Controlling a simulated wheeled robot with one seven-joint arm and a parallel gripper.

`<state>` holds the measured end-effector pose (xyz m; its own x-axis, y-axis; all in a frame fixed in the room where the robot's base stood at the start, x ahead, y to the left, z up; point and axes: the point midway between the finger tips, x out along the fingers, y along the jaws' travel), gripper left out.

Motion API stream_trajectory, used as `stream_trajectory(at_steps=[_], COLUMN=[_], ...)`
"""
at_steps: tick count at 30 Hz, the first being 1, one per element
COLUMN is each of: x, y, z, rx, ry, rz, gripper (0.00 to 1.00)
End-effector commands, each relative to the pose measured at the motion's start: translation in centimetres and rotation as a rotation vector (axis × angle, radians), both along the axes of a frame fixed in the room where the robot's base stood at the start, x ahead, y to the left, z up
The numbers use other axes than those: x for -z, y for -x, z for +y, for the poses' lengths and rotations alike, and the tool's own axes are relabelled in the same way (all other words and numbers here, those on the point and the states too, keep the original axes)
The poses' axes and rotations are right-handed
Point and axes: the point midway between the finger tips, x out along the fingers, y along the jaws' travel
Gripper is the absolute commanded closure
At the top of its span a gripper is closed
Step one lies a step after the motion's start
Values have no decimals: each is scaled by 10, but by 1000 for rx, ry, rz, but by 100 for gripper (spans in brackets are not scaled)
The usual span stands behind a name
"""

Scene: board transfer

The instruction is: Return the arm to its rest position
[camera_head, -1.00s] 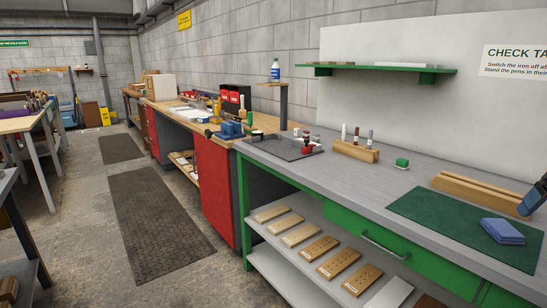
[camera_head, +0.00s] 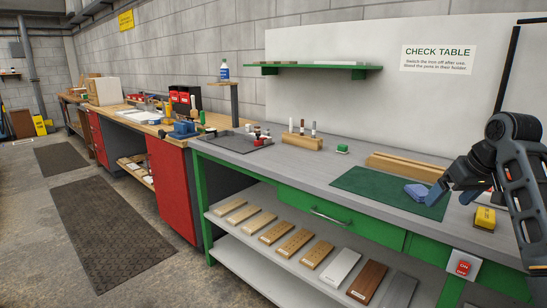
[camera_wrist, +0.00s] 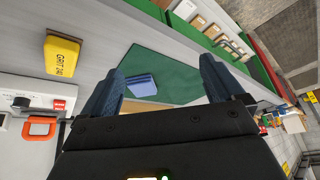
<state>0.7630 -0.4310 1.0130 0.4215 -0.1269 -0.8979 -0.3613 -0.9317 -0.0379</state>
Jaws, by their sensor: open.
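My arm reaches in from the right in the head view, bent at a dark elbow joint, with my gripper (camera_head: 452,196) low over the right end of the grey bench (camera_head: 262,160). In the wrist view my gripper (camera_wrist: 160,82) shows two blue-grey fingers spread wide apart with nothing between them. A folded blue cloth or pad (camera_head: 415,192) lies on the green mat (camera_head: 365,184) just left of my gripper. The pad also shows in the wrist view (camera_wrist: 141,86), beyond the fingers and apart from them.
A yellow block (camera_head: 485,218) and a red button box (camera_head: 463,267) are close to my arm at the right. A wooden rail (camera_head: 400,166) lies behind the mat. A pen holder (camera_head: 302,142) stands further left. Boards (camera_head: 300,242) lie on the lower shelf.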

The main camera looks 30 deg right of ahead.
Motion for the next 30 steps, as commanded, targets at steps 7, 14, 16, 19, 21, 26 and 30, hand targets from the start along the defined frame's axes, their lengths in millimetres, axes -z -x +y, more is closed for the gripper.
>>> stream_trajectory(at_steps=[7,14,16,19,21,26,30], x=[43,102,122,149,165,196,216], y=[-23,-44,-46,-44,-39,-15,17], z=[44,116,145,185,213,272,317], rx=[-23,-39,-39,-38,-36,-27,-20], ry=[-19,-48,-56,-66,-70,-73,-64], rz=[-79,-197,-240,-299,-336,-410,-466], gripper=[5,5,5,5,5,5,5])
